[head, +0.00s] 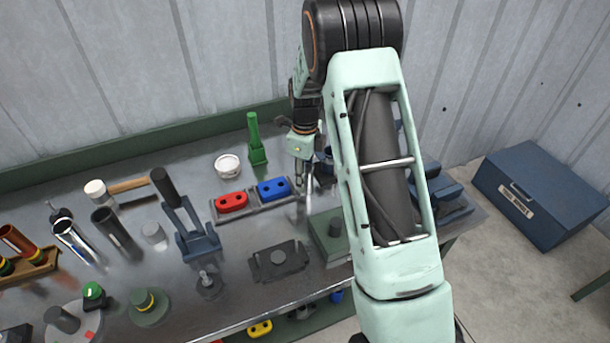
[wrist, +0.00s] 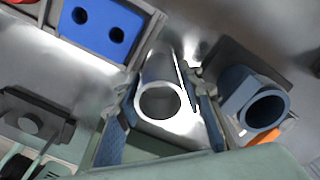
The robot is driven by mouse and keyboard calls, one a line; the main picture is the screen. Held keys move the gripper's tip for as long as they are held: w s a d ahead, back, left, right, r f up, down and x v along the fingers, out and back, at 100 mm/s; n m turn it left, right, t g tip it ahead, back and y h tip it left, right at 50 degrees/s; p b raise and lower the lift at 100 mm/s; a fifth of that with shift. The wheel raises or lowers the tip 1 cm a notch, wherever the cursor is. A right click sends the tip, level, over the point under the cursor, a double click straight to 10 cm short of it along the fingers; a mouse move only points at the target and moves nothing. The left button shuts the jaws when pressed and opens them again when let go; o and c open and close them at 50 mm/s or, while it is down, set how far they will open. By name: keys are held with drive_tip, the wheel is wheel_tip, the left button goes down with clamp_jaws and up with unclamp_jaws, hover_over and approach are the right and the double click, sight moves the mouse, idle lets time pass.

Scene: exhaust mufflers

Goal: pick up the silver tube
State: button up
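A shiny silver tube (wrist: 160,68) stands below my gripper in the wrist view, its open round end facing the camera. My gripper (wrist: 166,96) has one finger on each side of this tube. The fingers look apart, with a gap showing on the right; contact on the left is unclear. In the head view my gripper (head: 303,172) is low over the bench, right of the blue block, and my arm hides part of this spot. Another shiny silver tube (head: 75,240) leans at the left of the bench, away from my gripper.
A blue two-hole block (head: 273,188) and a red one (head: 231,202) sit in a grey tray left of my gripper. A blue tubular part (wrist: 262,108) stands close on the right in the wrist view. A green upright piece (head: 256,140) stands behind.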

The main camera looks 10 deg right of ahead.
drive_tip(key=shift+c, duration=1.1)
drive_tip(key=shift+r, duration=0.1)
